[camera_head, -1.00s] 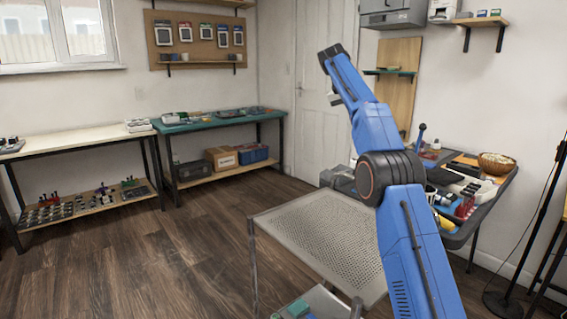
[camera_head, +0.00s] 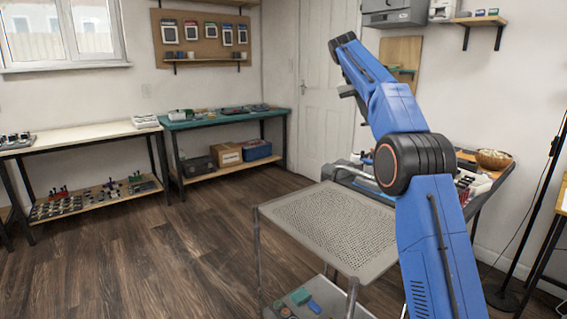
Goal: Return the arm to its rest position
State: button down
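My blue arm rises from the lower right of the head view, with a black elbow joint in the middle and its upper link leaning up and left. A small grey part (camera_head: 347,90) sticks out behind the upper link and seems to belong to my wrist or gripper. The fingers are hidden behind the arm, so I cannot see whether they are open or hold anything.
A cart with a perforated metal top (camera_head: 325,225) stands left of my arm, its top bare. The cluttered workbench (camera_head: 490,200) lies behind the arm. A green-topped bench (camera_head: 215,122) and a pale bench (camera_head: 75,138) line the far wall. The wooden floor (camera_head: 170,250) is open at left.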

jog(key=s+d+f+n+t+y, duration=0.1)
jog(key=s+n, duration=0.1)
jog(key=s, duration=1.3)
jog(key=s+f+n+t+y, duration=0.1)
jog(key=s+f+n+y, duration=0.1)
jog(key=s, duration=1.3)
jog(key=s+a+f+n+t+y, duration=0.1)
jog(key=s+a+f+n+y, duration=0.1)
jog(key=s+f, duration=2.4)
jog(key=s, duration=0.3)
jog(key=shift+s, duration=0.2)
